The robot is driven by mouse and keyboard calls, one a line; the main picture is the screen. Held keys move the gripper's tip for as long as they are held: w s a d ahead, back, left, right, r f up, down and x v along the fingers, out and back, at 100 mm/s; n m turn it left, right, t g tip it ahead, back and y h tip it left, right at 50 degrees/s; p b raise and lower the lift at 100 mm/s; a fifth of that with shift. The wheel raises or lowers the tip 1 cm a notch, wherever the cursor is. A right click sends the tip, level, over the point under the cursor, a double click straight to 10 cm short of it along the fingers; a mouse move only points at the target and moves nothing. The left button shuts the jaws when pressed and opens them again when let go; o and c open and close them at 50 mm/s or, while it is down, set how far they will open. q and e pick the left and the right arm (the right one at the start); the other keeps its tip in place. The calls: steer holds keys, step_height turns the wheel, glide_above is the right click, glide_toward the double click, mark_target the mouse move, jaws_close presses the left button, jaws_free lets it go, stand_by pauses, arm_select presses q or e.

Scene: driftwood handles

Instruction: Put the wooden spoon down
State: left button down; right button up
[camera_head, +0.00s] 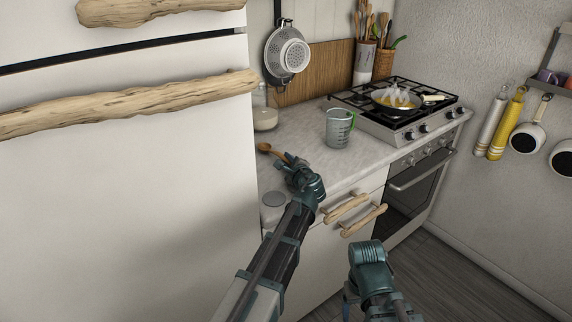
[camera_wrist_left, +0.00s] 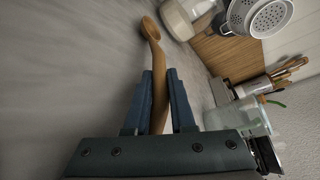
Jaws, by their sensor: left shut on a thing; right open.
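The wooden spoon (camera_head: 265,148) is in my left gripper (camera_head: 287,161), over the left part of the counter beside the fridge. In the left wrist view, the two fingers of the left gripper (camera_wrist_left: 160,76) are shut on the handle of the spoon (camera_wrist_left: 154,50), and its bowl points away from the hand. I cannot tell whether the spoon touches the counter. My right gripper (camera_head: 364,284) is low in front of the drawers, open and away from the spoon; its fingers are mostly hidden.
The counter (camera_head: 310,148) has free room between the spoon and a measuring cup (camera_head: 339,130). A stove (camera_head: 405,122) with a pan (camera_head: 398,101) is further right. The fridge (camera_head: 120,200) borders the left.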

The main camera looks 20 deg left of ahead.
arm_select(q)
steer(key=shift+f, duration=0.2)
steer(key=c, duration=0.8)
jaws_free()
steer(key=shift+r, duration=0.15)
steer(key=shift+o, duration=0.2)
steer(key=p+v, duration=0.2)
steer(key=v, duration=1.1)
steer(key=shift+s+d+r+p, duration=0.1)
steer(key=shift+s+d+p, duration=0.15)
steer(key=shift+s+p, duration=0.1)
steer(key=shift+s, duration=0.1)
